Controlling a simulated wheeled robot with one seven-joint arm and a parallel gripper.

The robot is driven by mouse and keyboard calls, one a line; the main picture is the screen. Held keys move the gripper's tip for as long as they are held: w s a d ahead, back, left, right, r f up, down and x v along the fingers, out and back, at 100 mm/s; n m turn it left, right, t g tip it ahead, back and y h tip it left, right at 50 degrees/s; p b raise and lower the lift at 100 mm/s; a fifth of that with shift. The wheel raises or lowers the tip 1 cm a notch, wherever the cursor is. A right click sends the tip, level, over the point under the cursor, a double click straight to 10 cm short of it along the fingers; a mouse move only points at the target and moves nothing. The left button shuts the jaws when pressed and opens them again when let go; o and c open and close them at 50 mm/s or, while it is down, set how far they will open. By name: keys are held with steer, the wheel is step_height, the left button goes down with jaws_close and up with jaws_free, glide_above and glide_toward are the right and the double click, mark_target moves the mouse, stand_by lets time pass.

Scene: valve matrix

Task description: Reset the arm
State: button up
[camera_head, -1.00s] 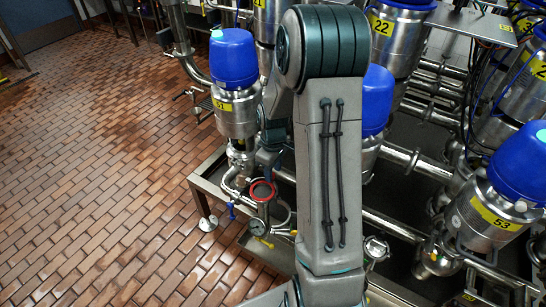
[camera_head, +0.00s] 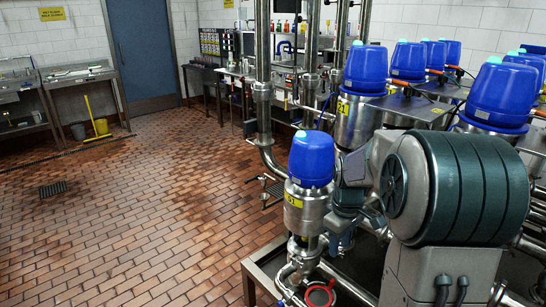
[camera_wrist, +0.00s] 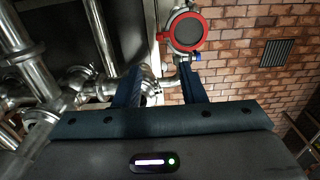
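My gripper (camera_wrist: 160,76) shows in the wrist view with its two dark blue fingers apart. I see nothing held between them; pipe fittings show through the gap. A round fitting with a red rim (camera_wrist: 185,31) is just past the right fingertip, and I cannot tell how far beyond it is. The same kind of red ring (camera_head: 320,294) shows at the bottom edge of the head view. My grey arm with its large dark green joint fills the lower right of the head view.
The valve with a blue cap (camera_head: 312,158) stands left of my arm, close to it in the picture. More blue-capped valves (camera_head: 408,60) crowd behind it. Steel pipes (camera_wrist: 35,70) fill the wrist view's left. Brick-tiled floor (camera_head: 130,220) is open at left.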

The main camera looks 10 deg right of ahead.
steer(key=s+a+r+m+t, duration=0.1)
steer(key=s+a+r+m, duration=0.1)
steer(key=s, duration=0.4)
steer(key=s+a+r+m+t, duration=0.1)
steer(key=s+a+m, duration=0.1)
steer(key=s+a, duration=0.2)
steer(key=s+a+r+m+t, duration=0.1)
steer(key=s+a, duration=0.3)
steer(key=s, duration=0.4)
steer(key=shift+s+r+m, duration=0.4)
steer(key=shift+r+m, duration=0.4)
steer(key=shift+r, duration=0.05)
steer(key=shift+a, duration=0.1)
